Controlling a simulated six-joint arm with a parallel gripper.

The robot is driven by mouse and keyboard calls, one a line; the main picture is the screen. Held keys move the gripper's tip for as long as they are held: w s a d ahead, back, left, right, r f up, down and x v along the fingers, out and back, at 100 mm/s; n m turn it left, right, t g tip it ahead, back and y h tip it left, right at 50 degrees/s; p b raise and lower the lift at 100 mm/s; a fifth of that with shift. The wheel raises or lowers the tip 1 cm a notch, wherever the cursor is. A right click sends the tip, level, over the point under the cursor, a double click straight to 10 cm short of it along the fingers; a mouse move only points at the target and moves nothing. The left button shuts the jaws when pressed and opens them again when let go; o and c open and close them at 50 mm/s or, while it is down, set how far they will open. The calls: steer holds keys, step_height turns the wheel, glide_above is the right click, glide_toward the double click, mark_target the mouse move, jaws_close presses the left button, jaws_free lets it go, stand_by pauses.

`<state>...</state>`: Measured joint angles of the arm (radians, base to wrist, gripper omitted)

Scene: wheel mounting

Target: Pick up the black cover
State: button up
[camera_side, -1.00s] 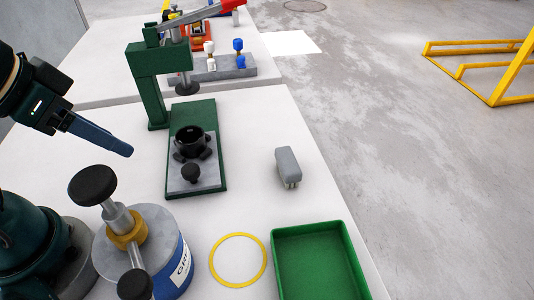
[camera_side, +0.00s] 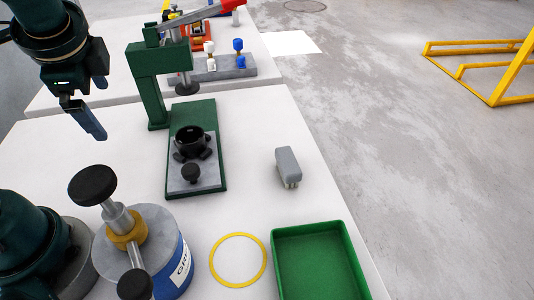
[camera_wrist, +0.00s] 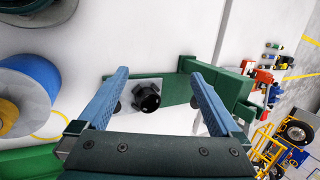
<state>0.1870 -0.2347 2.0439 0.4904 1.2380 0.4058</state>
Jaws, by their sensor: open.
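A black round part with a cup-like top and knobs around it (camera_side: 190,141) sits on the grey plate of the green press base (camera_side: 207,112); I take it for the black cover, though I cannot be certain. In the wrist view the black part (camera_wrist: 147,97) appears between and beyond the two blue fingers. My gripper (camera_side: 93,128) is open and empty, raised above the table to the left of the press. It also shows in the wrist view (camera_wrist: 158,75) with its fingers wide apart and touching nothing.
The green press column (camera_side: 150,85) stands behind the black part, its ram overhanging. A can with black knobs (camera_side: 145,245), a yellow ring (camera_side: 212,262), a green tray (camera_side: 279,270) and a grey block (camera_side: 287,165) lie nearer or to the right. Table between them is clear.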

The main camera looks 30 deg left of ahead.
mark_target(186, 135)
steer(key=w+d+f+m+y, duration=0.1)
steer(key=w+m+y, duration=0.1)
steer(key=w+m, duration=0.1)
steer(key=w+f+m+y, duration=0.1)
steer(key=w+f+m, duration=0.1)
steer(key=w, duration=0.1)
steer(key=w+d+f+m+y, duration=0.1)
steer(key=w+m+y, duration=0.1)
steer(key=w+m, duration=0.1)
steer(key=shift+w+d+f+m+y, duration=0.1)
steer(key=shift+d+f+m+y, duration=0.1)
steer(key=shift+d+m+y, duration=0.15)
steer(key=d+f+m, duration=0.1)
steer(key=w+d+f+m+t+y, duration=0.1)
steer(key=f, duration=0.1)
steer(key=d+f+m+t, duration=0.1)
steer(key=d+f, duration=0.1)
steer(key=shift+w+m+y, duration=0.25)
steer(key=shift+w+m, duration=0.1)
steer(key=f, duration=0.1)
steer(key=d+f+m, duration=0.1)
steer(key=s+f, duration=0.1)
steer(key=shift+d+m+t, duration=0.3)
steer(key=shift+f, duration=0.1)
steer(key=shift+x, duration=2.4)
steer(key=c, duration=1.5)
